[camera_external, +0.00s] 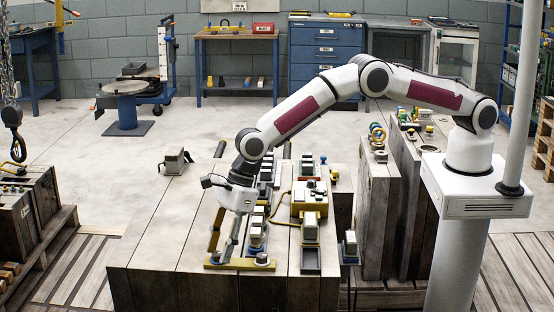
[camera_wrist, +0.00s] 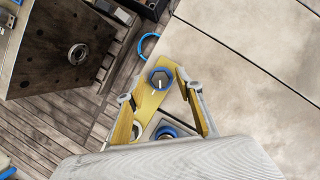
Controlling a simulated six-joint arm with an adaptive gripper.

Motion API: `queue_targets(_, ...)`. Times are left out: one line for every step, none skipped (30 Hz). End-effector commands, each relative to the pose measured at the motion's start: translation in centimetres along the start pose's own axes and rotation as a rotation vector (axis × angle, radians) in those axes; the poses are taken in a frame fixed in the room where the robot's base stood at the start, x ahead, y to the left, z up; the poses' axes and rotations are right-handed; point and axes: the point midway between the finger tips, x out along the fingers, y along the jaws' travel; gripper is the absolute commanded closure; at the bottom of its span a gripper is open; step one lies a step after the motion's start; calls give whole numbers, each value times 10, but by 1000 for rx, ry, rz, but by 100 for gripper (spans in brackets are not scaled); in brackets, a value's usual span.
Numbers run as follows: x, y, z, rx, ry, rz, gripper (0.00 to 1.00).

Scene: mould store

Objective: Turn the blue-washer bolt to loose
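A bolt with a grey hex head and a blue washer (camera_wrist: 160,78) sits on a yellow plate (camera_wrist: 151,103) in the wrist view. A pale mark shows on the head and another on the plate beside it. The yellow plate also shows on the block's near edge in the external view (camera_external: 225,265), with bolt heads that are too small to tell apart. My gripper (camera_wrist: 156,87) is open, its fingers on either side of the plate; it points down at the plate in the external view (camera_external: 221,247). I cannot tell whether a finger touches anything.
A second blue-ringed round part (camera_wrist: 166,132) is partly hidden by my gripper body. A light-blue ring (camera_wrist: 149,45) lies beyond the plate. Several clamps and a yellow-framed unit (camera_external: 309,200) stand right of my gripper; the block top (camera_external: 165,235) to its left is mostly clear.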

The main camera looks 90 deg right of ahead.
Motion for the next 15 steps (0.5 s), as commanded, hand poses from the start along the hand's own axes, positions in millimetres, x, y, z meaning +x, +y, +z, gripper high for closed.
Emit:
queue_targets(2, 0, 0, 0, 1, 0, 64)
queue_targets(2, 0, 0, 0, 1, 0, 64)
queue_targets(3, 0, 0, 0, 1, 0, 64)
queue_targets(3, 0, 0, 0, 1, 0, 64)
queue_targets(3, 0, 0, 0, 1, 0, 64)
queue_targets(3, 0, 0, 0, 1, 0, 64)
queue_targets(3, 0, 0, 0, 1, 0, 64)
queue_targets(3, 0, 0, 0, 1, 0, 64)
queue_targets(3, 0, 0, 0, 1, 0, 64)
queue_targets(3, 0, 0, 0, 1, 0, 64)
queue_targets(3, 0, 0, 0, 1, 0, 64)
queue_targets(3, 0, 0, 0, 1, 0, 69)
queue_targets(3, 0, 0, 0, 1, 0, 77)
queue_targets(3, 0, 0, 0, 0, 0, 85)
queue_targets(3, 0, 0, 0, 0, 0, 95)
